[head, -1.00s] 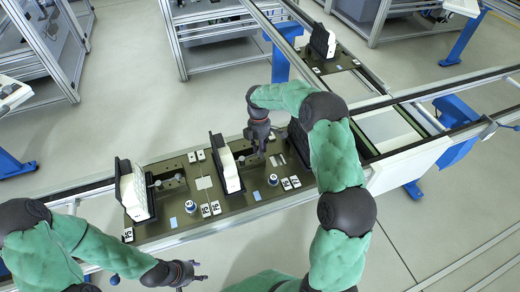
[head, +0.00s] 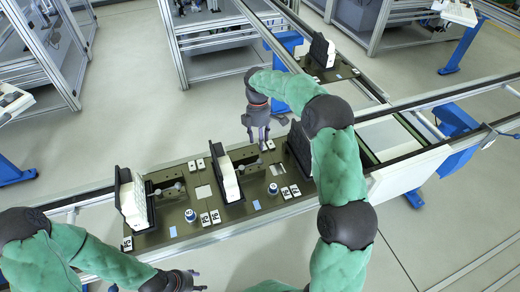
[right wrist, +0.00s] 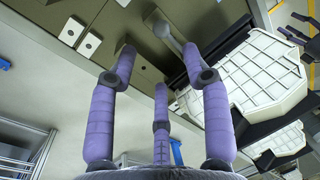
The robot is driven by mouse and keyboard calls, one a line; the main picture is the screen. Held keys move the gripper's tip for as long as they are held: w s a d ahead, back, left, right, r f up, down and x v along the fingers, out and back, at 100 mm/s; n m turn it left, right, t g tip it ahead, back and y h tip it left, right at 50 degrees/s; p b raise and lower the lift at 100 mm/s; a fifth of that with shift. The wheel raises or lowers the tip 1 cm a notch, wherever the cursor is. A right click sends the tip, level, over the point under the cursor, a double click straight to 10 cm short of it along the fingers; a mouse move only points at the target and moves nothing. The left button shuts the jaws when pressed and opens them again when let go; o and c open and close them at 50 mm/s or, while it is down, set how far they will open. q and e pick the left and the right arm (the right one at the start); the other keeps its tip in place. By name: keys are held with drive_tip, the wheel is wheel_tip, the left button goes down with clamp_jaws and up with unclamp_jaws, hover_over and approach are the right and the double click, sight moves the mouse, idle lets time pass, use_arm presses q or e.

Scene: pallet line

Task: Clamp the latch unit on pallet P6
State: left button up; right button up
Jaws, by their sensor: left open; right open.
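Latch units with black backs and white faces stand on pallets along the line: one at the left (head: 132,203), one in the middle (head: 226,178) and one at the right (head: 300,148), partly behind my right arm. The pallet labels (head: 290,191) are too small to read surely as P6. My left gripper (head: 203,280) is open, low at the front.
Another unit (head: 319,52) stands on a pallet on the rear cross track. A blue-capped knob (head: 190,215) and a similar one (head: 273,188) stick up from the pallets. The line's front rail (head: 215,232) runs along the near side. Open floor lies behind the line.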

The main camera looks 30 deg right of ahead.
drive_tip(key=shift+w+r, duration=0.15)
drive_tip(key=shift+r, duration=0.55)
drive_tip(key=shift+w+r, duration=0.1)
drive_tip(key=shift+r, duration=0.55)
